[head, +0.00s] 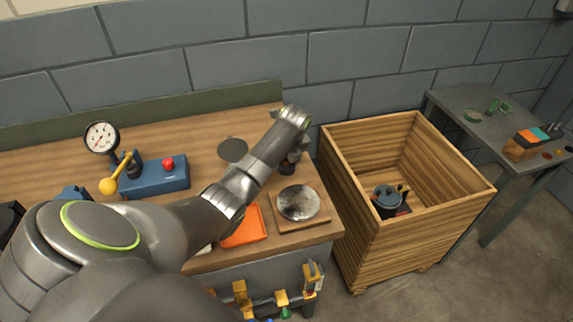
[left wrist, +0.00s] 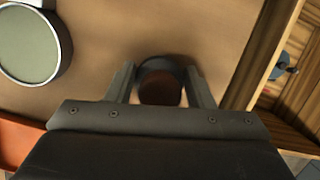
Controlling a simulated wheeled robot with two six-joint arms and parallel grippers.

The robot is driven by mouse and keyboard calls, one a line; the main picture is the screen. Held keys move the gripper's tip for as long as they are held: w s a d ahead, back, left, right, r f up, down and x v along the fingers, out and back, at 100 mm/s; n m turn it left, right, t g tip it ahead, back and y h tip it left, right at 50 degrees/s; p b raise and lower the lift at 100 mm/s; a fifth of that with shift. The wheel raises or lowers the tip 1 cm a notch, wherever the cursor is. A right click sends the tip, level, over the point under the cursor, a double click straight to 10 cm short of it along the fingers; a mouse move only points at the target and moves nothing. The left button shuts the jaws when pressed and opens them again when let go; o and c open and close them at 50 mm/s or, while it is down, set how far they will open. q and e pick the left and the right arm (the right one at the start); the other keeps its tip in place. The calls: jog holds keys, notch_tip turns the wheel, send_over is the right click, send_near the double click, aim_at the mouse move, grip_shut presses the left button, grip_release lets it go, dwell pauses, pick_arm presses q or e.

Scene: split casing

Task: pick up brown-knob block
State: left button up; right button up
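The brown-knob block shows in the left wrist view as a round dark piece with a brown top (left wrist: 160,88), standing on the wooden bench. My left gripper (left wrist: 161,82) has its two fingers apart, one on each side of the block. Whether the fingers touch it, I cannot tell. In the head view my left gripper (head: 291,157) is low over the right part of the bench, and a dark piece (head: 287,168) shows by its fingers, partly hidden. My right gripper is not in view.
An orange tray (head: 243,228) and a silver disc (head: 298,203) on a board lie at the bench front. A dark disc (head: 233,149) lies behind. A wooden crate (head: 440,208) holding dark parts stands right of the bench. A blue box (head: 155,178) is left.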

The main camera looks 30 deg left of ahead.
pick_arm(q)
jog(key=c, duration=0.5)
jog(key=shift+r, duration=0.1)
notch_tip(320, 180, up, 10)
jog(key=shift+f+b, duration=0.1)
jog(key=shift+b, duration=0.6)
